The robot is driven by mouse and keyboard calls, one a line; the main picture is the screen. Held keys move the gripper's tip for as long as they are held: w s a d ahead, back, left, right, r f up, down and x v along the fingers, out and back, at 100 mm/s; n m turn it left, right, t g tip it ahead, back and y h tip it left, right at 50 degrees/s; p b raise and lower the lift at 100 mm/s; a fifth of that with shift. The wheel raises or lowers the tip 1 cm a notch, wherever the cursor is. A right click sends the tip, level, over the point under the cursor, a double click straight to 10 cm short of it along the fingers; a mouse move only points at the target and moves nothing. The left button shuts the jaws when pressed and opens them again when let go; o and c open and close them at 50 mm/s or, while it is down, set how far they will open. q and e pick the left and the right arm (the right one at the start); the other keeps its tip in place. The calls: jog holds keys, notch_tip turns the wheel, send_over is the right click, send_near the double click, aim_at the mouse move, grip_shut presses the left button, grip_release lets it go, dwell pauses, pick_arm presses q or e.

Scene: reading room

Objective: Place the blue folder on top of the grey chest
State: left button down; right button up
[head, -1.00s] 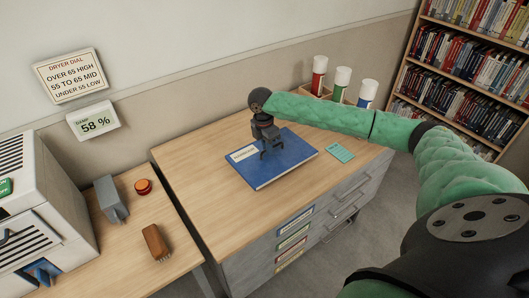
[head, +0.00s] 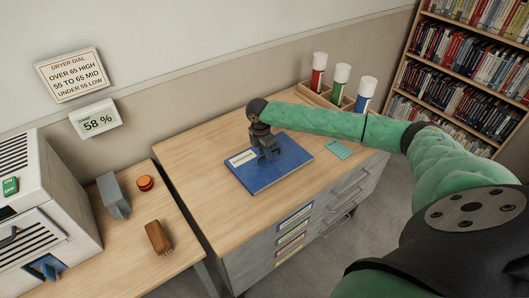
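The blue folder (head: 270,182) lies flat, with a pale label near its left end. It is over the pale wooden top of the grey chest (head: 240,268) and appears to rest on it. My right gripper (head: 268,155) points down at the middle of the folder, its fingertips at or very near the upper face. The fingers are small and dark, and whether they grip anything is unclear. My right arm reaches across from the right. My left gripper is outside the view.
A green card (head: 338,150) lies right of the folder. A rack (head: 347,101) with red, green and blue tubes stands behind. A bench (head: 186,262) at left holds a grey block (head: 113,196), a red-orange round item (head: 145,183), a brown brush (head: 157,238) and a white machine (head: 52,190). The chest top's left part is clear.

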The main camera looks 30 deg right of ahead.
aim_at(262, 160)
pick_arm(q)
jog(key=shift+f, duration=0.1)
pick_arm(e)
jog(key=shift+r, duration=0.15)
